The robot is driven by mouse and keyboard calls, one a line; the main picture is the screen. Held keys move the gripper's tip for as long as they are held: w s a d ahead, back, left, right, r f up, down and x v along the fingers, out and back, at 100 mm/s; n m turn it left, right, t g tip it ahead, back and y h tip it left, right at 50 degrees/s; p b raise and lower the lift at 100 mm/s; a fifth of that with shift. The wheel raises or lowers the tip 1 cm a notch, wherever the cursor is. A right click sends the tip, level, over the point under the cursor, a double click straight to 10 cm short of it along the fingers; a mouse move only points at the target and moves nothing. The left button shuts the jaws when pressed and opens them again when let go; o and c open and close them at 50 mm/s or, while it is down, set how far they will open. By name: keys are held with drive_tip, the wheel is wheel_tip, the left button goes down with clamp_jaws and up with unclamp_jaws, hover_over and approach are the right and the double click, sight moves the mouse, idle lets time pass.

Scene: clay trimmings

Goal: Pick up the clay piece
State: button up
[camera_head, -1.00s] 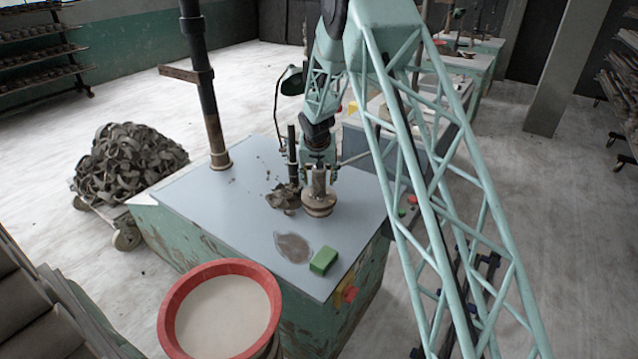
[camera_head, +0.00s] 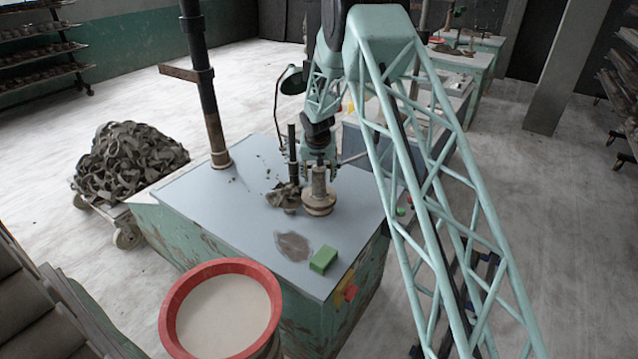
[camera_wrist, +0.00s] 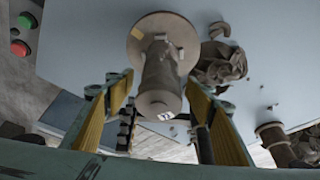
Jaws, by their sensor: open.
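A crumpled grey-brown clay piece (camera_head: 284,196) lies on the blue-grey table top, just left of a round turntable with an upright cylinder (camera_head: 318,184). In the wrist view the clay piece (camera_wrist: 220,66) is right of the cylinder (camera_wrist: 158,76), outside the right finger. My gripper (camera_head: 318,164) hangs over the turntable. In the wrist view its yellow-padded fingers (camera_wrist: 160,96) are spread and empty, with the cylinder seen between them. I cannot tell how far the fingertips are above or beside it.
A dark vertical rod (camera_head: 292,155) stands close behind the clay piece. A green block (camera_head: 323,259) and a dark wet patch (camera_head: 292,246) are near the table's front. A red-rimmed bucket (camera_head: 175,290) stands before the table. A heap of trimmings (camera_head: 125,160) sits on a cart at left.

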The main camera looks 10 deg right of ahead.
drive_tip(key=shift+c, duration=0.5)
drive_tip(key=c, duration=1.2)
drive_tip(key=shift+o, duration=0.2)
drive_tip(key=shift+w+r, duration=0.1)
drive_tip(key=shift+r, duration=0.05)
drive_tip(key=shift+r, duration=1.7)
drive_tip(key=s+d+r+b, duration=0.1)
drive_tip(key=s+b, duration=0.3)
drive_tip(key=s, duration=1.2)
drive_tip(key=shift+d+r, duration=0.15)
drive_tip(key=shift+d, duration=0.1)
